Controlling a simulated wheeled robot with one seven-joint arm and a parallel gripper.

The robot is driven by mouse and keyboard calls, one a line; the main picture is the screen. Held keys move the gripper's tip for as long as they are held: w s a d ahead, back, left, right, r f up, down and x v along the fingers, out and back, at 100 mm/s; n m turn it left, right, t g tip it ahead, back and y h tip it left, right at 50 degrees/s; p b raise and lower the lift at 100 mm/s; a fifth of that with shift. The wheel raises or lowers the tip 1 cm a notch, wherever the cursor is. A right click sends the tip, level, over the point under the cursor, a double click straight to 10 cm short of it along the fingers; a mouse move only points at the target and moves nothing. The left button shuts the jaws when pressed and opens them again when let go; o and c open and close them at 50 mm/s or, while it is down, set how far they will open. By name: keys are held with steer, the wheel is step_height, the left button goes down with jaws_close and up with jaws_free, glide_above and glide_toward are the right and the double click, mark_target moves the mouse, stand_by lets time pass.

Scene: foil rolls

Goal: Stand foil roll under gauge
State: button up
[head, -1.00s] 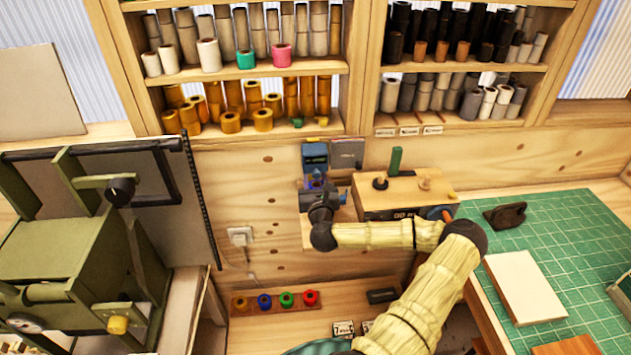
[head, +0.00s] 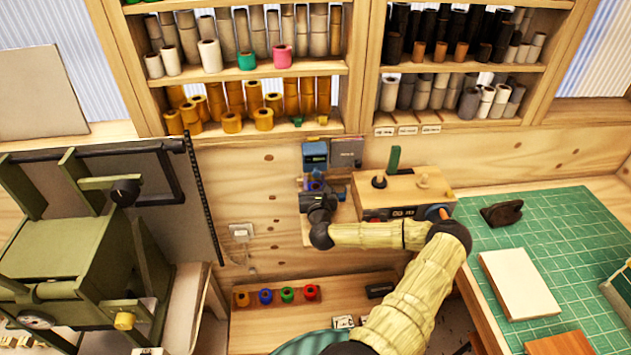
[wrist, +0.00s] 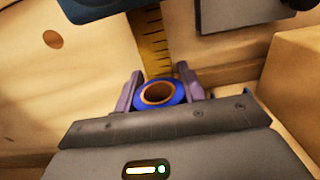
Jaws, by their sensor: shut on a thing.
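A blue foil roll with a copper-brown core (wrist: 172,100) is between the two purple fingers of my gripper (wrist: 160,90) in the wrist view. The roll's open end faces the camera. My gripper (head: 315,184) is shut on it, just below the blue gauge (head: 315,153) on the wooden wall in the head view. A yellow measuring scale (wrist: 153,38) runs behind the roll in the wrist view. The roll's lower end is hidden, so I cannot tell whether it touches the small ledge.
A wooden box with knobs and a display (head: 405,190) stands close to the right of my gripper. A rack of coloured rolls (head: 277,296) lies on the bench below. A green press (head: 75,250) fills the left. A green cutting mat (head: 560,240) is at right.

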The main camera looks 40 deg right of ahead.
steer(key=shift+f, duration=0.2)
steer(key=o, duration=1.1)
steer(key=shift+r, duration=0.1)
steer(key=shift+r, duration=0.2)
steer(key=b+v, duration=0.1)
steer(key=v, duration=0.2)
steer(key=b+v, duration=0.2)
steer(key=v, duration=0.2)
steer(key=b+v, duration=0.1)
steer(key=v, duration=0.2)
steer(key=shift+s+a+f+b, duration=0.3)
steer(key=shift+b, duration=0.1)
steer(key=shift+s+a+r, duration=0.15)
steer(key=shift+s+a, duration=0.15)
steer(key=shift+s, duration=0.25)
